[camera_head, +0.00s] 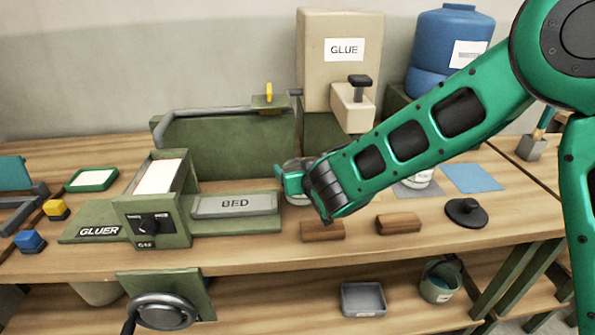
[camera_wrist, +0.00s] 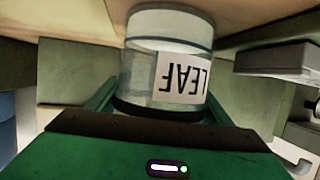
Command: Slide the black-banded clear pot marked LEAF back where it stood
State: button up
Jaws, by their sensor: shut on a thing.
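The clear pot marked LEAF (camera_wrist: 138,62) stands close in the wrist view, with its label upside down in the picture. A dark band runs around its end nearest my gripper. My gripper (camera_head: 290,180) is shut on the pot, and its green fingers lie on both sides in the wrist view (camera_wrist: 160,108). In the head view the pot (camera_head: 298,200) is mostly hidden by my gripper, just right of the grey BED plate (camera_head: 235,204). I cannot tell whether its base touches the bench.
The green GLUER machine (camera_head: 150,225) stands left. The GLUE dispenser (camera_head: 340,60) is behind my arm. Two brown blocks (camera_head: 322,230) (camera_head: 398,223) and a black lid-like disc (camera_head: 466,213) lie in front. Another pot (camera_head: 419,180) sits partly behind my arm beside a blue sheet (camera_head: 471,178).

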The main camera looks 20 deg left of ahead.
jog(key=shift+s+a, duration=0.2)
jog(key=shift+a, duration=0.05)
jog(key=o, duration=1.3)
jog(key=shift+o, duration=0.2)
jog(key=v, duration=1)
jog(key=shift+s+d, duration=0.2)
jog(key=shift+d, duration=0.05)
jog(key=shift+d+r, duration=0.1)
